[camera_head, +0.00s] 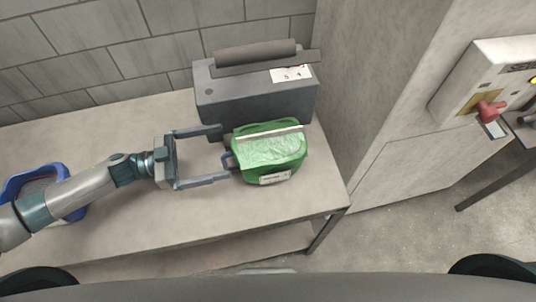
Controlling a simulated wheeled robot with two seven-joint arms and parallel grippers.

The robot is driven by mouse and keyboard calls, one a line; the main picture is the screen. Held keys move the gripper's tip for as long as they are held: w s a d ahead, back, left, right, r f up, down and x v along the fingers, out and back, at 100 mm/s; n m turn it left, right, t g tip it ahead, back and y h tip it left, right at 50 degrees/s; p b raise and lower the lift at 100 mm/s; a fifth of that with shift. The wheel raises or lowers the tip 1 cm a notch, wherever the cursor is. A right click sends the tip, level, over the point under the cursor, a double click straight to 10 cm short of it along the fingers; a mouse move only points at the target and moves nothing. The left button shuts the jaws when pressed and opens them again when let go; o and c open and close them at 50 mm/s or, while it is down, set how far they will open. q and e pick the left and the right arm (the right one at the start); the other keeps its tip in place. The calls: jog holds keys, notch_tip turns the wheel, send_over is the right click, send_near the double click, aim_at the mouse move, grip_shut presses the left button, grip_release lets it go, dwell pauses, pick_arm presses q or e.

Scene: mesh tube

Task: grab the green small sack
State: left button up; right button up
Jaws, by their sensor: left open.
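The green small sack (268,155) lies on the table at its right part, with a pale strip across its top and a white label on its front. My left gripper (228,154) comes in from the left and is open. Its two fingers point right, with the tips at the sack's left side. One finger is toward the back and one toward the front. I cannot tell whether the tips touch the sack. My right gripper is not in view.
A grey case (222,98) with a dark handle stands right behind the sack. A blue-rimmed container (64,172) is at the table's left, partly behind my arm. The table (130,225) is bare in front. A wall and a pale cabinet (385,90) bound the back and right.

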pick_arm(q)
jog(key=w+d, duration=0.1)
jog(key=d, duration=0.7)
jog(key=shift+w+d, duration=0.4)
jog(key=shift+d, duration=0.1)
jog(key=d, duration=0.5)
jog(key=shift+w+r, duration=0.2)
jog(key=shift+w, duration=0.2)
jog(key=shift+r, duration=0.1)
jog(key=c, duration=1.8)
jog(key=shift+r+b, duration=0.2)
jog(key=shift+b, duration=0.1)
